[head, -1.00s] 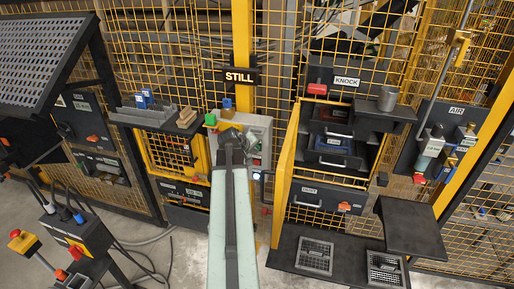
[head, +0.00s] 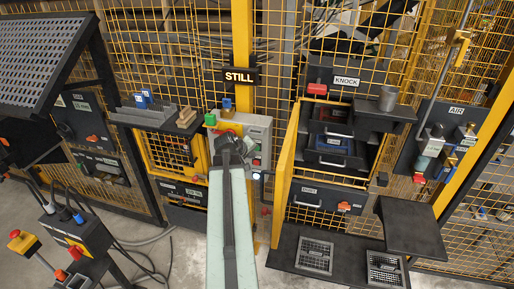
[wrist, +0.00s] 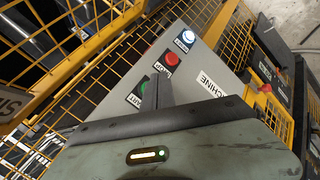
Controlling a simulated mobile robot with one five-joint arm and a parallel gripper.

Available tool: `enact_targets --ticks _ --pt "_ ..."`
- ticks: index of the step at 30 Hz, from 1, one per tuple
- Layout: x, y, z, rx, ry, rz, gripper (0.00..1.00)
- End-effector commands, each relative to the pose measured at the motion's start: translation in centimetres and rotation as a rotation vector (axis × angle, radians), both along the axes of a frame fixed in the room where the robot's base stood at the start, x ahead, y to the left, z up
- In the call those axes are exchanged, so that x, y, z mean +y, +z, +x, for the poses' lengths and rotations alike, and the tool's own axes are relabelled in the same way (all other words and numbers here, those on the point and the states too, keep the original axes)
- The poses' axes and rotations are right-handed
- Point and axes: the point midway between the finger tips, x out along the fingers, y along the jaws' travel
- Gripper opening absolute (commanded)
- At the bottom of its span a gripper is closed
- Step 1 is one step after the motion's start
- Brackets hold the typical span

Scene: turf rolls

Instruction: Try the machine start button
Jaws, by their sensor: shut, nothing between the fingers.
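The machine panel is a grey box (head: 262,126) on the yellow post, below the STILL sign. In the wrist view its sloped face (wrist: 205,57) carries a green button (wrist: 143,87), a red button (wrist: 172,57), a lit white-blue lamp (wrist: 187,34) and a MACHINE label. A label partly reading START (wrist: 133,100) sits beside the green button. My gripper (wrist: 158,84) is shut and empty, its fingertips close to the green button's right side; I cannot tell whether they touch. In the head view my arm covers part of the panel and the fingertips are hidden.
A yellow mesh guard (head: 180,152) is on the left. An open yellow-edged door (head: 285,180) is close on the right. A pedestal (head: 78,235) with cables stands at the lower left.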

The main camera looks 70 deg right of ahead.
Motion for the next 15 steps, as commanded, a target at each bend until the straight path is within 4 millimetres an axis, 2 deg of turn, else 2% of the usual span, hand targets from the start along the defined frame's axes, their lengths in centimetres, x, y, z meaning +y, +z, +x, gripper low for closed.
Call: enact_targets --ticks 9,15 --pt "3.4 0.0 -0.3 0.001 0.001 0.0 0.0" --pt "3.8 0.0 -0.2 0.001 0.0 0.001 0.0"
